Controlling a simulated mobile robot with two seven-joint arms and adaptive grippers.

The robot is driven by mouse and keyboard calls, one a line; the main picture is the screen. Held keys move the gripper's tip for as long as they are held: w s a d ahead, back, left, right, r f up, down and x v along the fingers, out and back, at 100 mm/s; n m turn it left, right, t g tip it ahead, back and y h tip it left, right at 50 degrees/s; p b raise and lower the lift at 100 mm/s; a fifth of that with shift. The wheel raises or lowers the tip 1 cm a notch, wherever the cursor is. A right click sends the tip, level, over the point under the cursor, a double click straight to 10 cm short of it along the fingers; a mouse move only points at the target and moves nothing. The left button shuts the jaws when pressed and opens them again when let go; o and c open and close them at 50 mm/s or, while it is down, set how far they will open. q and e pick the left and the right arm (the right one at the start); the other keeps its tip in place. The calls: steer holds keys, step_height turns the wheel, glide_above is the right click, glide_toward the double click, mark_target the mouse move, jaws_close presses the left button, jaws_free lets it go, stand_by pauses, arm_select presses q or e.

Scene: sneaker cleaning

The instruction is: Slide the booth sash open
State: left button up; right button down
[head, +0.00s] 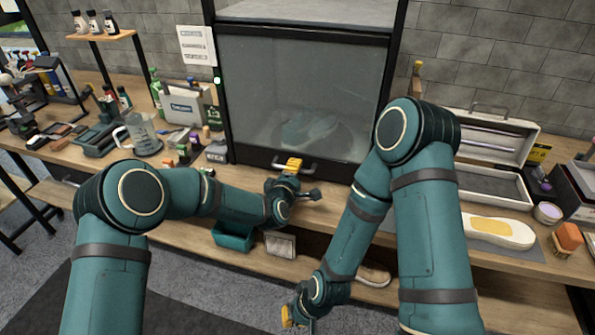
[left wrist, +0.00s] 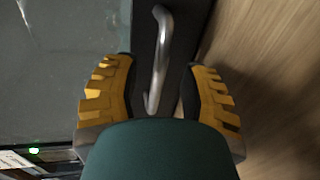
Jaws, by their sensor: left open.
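The booth sash (head: 300,85) is a large dark-framed glass pane at the back of the bench. It is down, with its bottom bar close to the bench top. A silver bar handle (left wrist: 161,50) is fixed on the dark bottom bar of the sash. My left gripper (head: 292,165) is at this handle. In the left wrist view, its yellow ribbed fingers (left wrist: 158,95) are spread, with the near end of the handle between them and gaps on both sides. My right gripper (head: 288,316) hangs low, below the bench; its fingers are too small to judge.
A shoe shows dimly behind the glass (head: 308,130). A glass pitcher (head: 143,133), bottles and a white case (head: 185,104) stand left of the booth. An open metal case (head: 495,135) and a shoe sole (head: 498,230) lie to the right. A teal bin (head: 233,236) sits below the bench top.

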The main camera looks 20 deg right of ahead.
mark_target(303, 64)
arm_select(q)
steer(key=shift+x, duration=1.3)
arm_select(e)
steer(key=shift+f, duration=0.15)
arm_select(q)
jaws_close()
